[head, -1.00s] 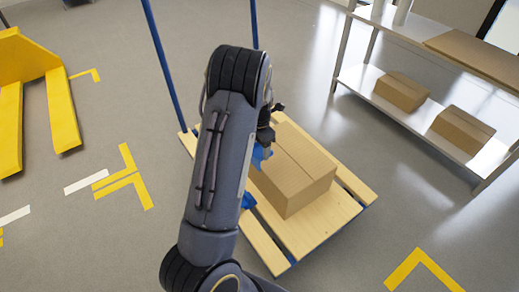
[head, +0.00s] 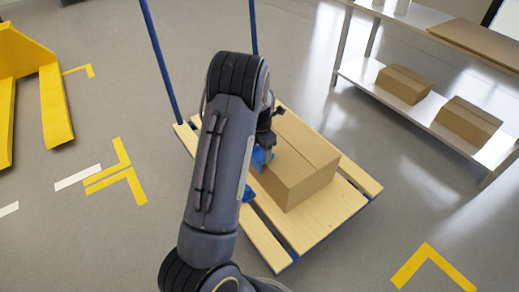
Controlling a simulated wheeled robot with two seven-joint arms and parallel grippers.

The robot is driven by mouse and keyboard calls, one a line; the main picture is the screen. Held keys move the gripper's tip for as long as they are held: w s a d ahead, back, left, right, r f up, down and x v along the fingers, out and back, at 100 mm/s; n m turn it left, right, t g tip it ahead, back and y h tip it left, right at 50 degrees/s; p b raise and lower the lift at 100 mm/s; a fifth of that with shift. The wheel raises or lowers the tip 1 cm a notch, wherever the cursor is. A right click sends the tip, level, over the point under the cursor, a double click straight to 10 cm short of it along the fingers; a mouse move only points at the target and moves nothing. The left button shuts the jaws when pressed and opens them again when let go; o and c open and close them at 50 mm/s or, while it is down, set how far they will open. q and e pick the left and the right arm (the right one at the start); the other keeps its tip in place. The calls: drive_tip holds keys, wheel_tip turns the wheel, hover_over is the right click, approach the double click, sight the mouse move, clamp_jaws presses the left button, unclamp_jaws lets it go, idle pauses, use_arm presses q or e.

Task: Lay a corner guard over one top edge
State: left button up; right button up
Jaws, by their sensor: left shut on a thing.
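A brown cardboard box (head: 300,165) sits on a cart with a pale wooden slatted deck (head: 325,222) and blue posts. My left arm comes up in front of the cart and hides the box's left side. My left gripper (head: 262,155) is at the box's left top edge, shut on a blue piece that looks like the corner guard (head: 261,160). The arm partly hides that piece, and I cannot tell whether it touches the box. Another blue part (head: 248,194) shows lower down beside the arm. My right gripper is not in view.
A metal shelf (head: 440,122) at the right holds two cardboard boxes (head: 404,84) and flat cardboard on top. A yellow pallet jack (head: 52,105) stands at the left. Yellow and white floor markings (head: 118,172) lie between. The floor around the cart is clear.

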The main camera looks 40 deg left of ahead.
use_arm(q)
drive_tip(key=shift+w+d+f, duration=0.1)
drive_tip(key=shift+w+f, duration=0.1)
drive_tip(key=shift+w, duration=0.15)
drive_tip(key=shift+w+d+f, duration=0.1)
drive_tip(key=shift+w+f, duration=0.1)
drive_tip(key=shift+w, duration=0.1)
idle(0.4)
drive_tip(key=o, duration=1.1)
drive_tip(key=shift+c, duration=0.2)
drive_tip(key=shift+r, duration=0.1)
